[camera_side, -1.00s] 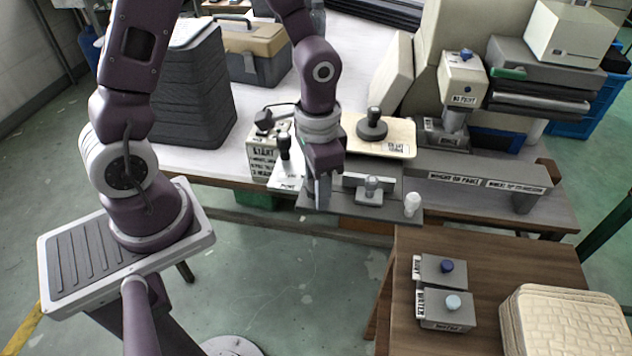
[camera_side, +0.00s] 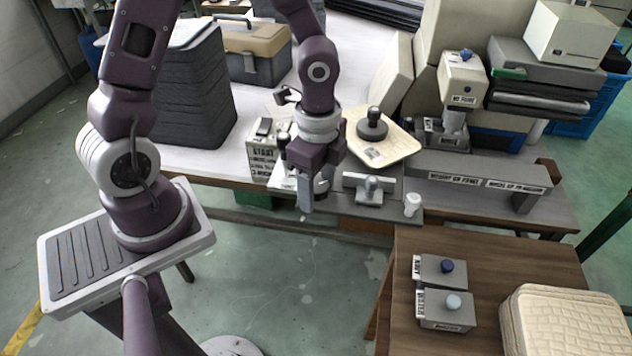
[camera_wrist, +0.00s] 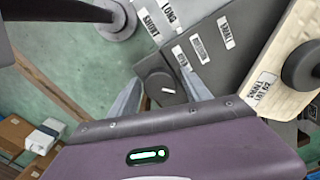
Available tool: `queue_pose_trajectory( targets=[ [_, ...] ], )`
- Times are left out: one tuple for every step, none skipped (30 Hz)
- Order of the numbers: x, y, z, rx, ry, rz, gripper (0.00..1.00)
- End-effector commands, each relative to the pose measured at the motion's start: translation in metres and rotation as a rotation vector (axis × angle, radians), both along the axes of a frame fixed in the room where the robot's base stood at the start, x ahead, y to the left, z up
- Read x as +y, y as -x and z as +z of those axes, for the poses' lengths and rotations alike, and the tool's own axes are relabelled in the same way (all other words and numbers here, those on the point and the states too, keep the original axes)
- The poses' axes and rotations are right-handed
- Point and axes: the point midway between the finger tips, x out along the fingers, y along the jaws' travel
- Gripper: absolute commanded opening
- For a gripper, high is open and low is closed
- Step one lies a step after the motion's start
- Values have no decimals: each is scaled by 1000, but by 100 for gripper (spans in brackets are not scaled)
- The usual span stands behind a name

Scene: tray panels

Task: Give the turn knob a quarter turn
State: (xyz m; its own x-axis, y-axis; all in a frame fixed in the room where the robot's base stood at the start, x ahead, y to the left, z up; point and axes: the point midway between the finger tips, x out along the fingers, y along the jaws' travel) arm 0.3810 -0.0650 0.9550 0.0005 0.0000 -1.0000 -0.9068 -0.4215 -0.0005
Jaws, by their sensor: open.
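The turn knob seems to be the dark round knob (camera_wrist: 158,84) with a small white mark, on a dark grey panel (camera_wrist: 232,62) in the wrist view. My gripper (camera_wrist: 162,96) is open there, with one finger on each side of this knob in the picture. I cannot tell whether either finger touches it. In the side view my gripper (camera_side: 312,192) points down at the left end of the grey panel (camera_side: 391,206) at the table's front edge. The knob is hidden behind it there.
A beige board (camera_side: 398,145) with a black knob (camera_side: 372,124) lies right of my wrist. A box marked START (camera_side: 262,162) and a black-topped lever (camera_side: 282,142) stand left. A silver handle (camera_side: 370,187) and white knob (camera_side: 412,203) sit on the panel to the right.

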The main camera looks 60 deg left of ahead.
Motion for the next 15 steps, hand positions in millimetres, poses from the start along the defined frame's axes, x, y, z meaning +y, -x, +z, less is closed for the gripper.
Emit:
queue_pose_trajectory(
  targets=[
    [0, 0, 0, 0, 0, 0, 56],
    [0, 0, 0, 0, 0, 0, 56],
    [0, 0, 0, 0, 0, 1, 56],
    [0, 0, 0, 0, 0, 1, 56],
    [0, 0, 0, 0, 0, 1, 56],
    [0, 0, 0, 0, 0, 1, 56],
    [0, 0, 0, 0, 0, 1, 56],
    [0, 0, 0, 0, 0, 4, 56],
    [0, 0, 0, 0, 0, 40, 56],
    [0, 0, 0, 0, -1, 100, 56],
    [0, 1, 0, 0, -2, 193, 56],
    [0, 1, 0, -1, -2, 341, 56],
    [-1, 0, 0, -1, -2, 453, 56],
    [0, 1, 0, -1, -2, 556, 56],
    [0, 1, 0, 0, -2, 677, 56]
  ],
)
